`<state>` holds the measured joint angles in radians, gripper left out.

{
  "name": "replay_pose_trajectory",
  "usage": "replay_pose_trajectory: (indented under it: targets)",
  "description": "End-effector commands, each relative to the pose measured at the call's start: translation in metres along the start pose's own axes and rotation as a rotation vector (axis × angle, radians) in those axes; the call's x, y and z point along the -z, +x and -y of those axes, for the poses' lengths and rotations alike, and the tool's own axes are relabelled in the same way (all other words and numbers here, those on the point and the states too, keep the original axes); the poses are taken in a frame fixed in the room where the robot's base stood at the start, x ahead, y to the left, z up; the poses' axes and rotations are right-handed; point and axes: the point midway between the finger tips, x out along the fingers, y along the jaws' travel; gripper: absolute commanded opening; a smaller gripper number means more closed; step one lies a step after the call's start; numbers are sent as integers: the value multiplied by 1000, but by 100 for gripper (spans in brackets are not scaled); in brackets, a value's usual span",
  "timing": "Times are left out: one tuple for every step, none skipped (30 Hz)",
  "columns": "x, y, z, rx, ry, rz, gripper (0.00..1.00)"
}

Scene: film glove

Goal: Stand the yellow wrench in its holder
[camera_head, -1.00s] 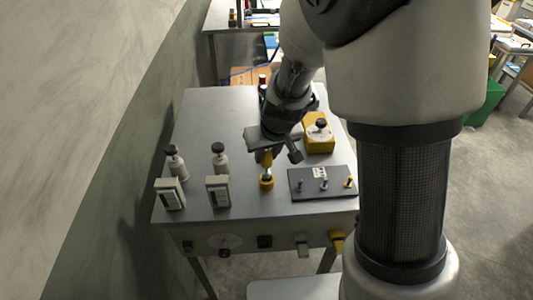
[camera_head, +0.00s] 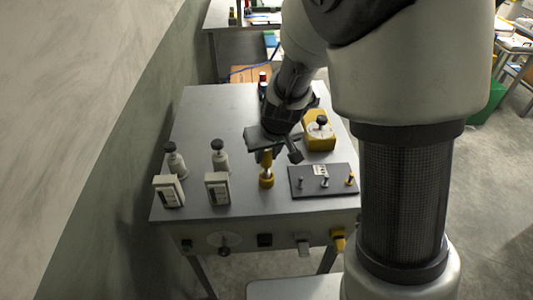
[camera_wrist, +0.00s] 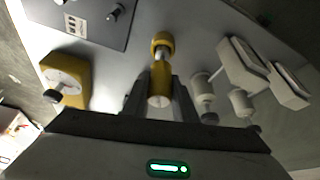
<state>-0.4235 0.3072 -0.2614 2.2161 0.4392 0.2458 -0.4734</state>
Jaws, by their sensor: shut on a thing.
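My gripper (camera_head: 267,153) is low over the front middle of the grey bench and points down. In the wrist view its dark fingers (camera_wrist: 160,92) are shut on the yellow wrench (camera_wrist: 159,87), one finger on each side of it. The wrench also shows in the head view (camera_head: 266,160), roughly upright. A silver neck leads from it to a yellow ring-like piece (camera_wrist: 162,40), seen low down in the head view (camera_head: 267,181). I cannot tell whether this piece is the holder or the wrench's own end, nor whether it touches the bench.
A dark plate (camera_head: 335,192) with small pegs lies to the right. A yellow box (camera_head: 319,143) with a black knob stands behind it. Two white meters (camera_head: 218,190) and two black-knobbed pale posts (camera_head: 220,161) stand left. The bench (camera_head: 215,115) is clear at back left.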

Motion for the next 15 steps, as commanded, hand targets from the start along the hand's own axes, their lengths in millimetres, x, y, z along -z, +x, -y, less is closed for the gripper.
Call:
replay_pose_trajectory:
  targets:
    - [-1, 2, 0, 0, 0, -1, 0]
    - [-1, 3, 0, 0, 0, -1, 0]
    - [-1, 4, 0, 0, 0, -1, 0]
    - [-2, 5, 0, 0, 0, -1, 0]
    - [-2, 5, 0, 0, 0, -1, 0]
    - [-2, 6, 0, 0, 1, -1, 0]
    - [-3, 7, 0, 0, 1, -1, 0]
    - [-3, 8, 0, 0, 1, -1, 0]
    - [-3, 8, 0, 0, 1, -1, 0]
    - [-4, 9, 0, 0, 1, -1, 0]
    - [-4, 10, 0, 0, 1, -1, 0]
    - [-4, 11, 0, 0, 1, -1, 0]
    - [-5, 11, 0, 0, 1, -1, 0]
    - [-5, 12, 0, 0, 1, -1, 0]
    - [-5, 13, 0, 0, 1, -1, 0]
